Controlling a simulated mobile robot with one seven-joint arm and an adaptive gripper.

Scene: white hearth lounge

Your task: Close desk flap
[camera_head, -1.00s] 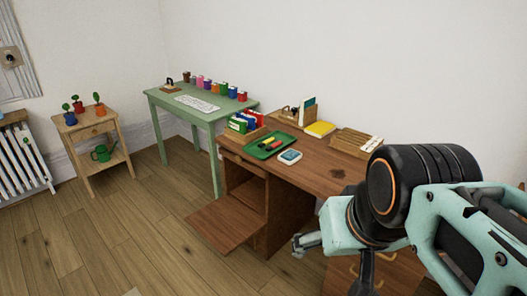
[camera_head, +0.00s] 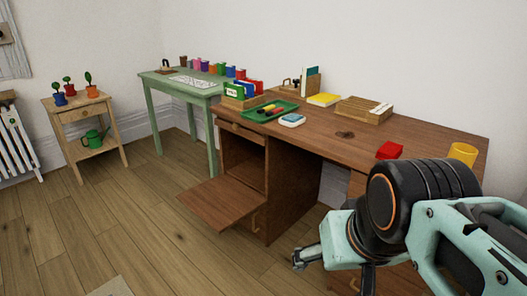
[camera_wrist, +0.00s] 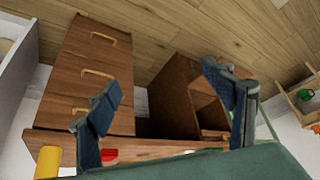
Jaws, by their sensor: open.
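The desk flap (camera_head: 222,204) is a brown wooden panel at the lower left of the desk (camera_head: 400,134). It hangs open, roughly level, below the open compartment (camera_head: 246,165). My gripper (camera_head: 333,266) is right of the flap in the head view and apart from it, partly hidden behind my arm. In the wrist view my gripper (camera_wrist: 163,80) has its two fingers spread with nothing between them. The desk's open compartment (camera_wrist: 203,95) shows there near the right finger, left of it; I cannot clearly make out the flap.
Drawers (camera_wrist: 95,65) with handles are at the desk's other end. The desktop holds a green tray (camera_head: 268,111), a red block (camera_head: 389,150) and a yellow cup (camera_head: 463,153). A green table (camera_head: 160,86) and a plant stand (camera_head: 85,105) stand left. Floor before the flap is clear.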

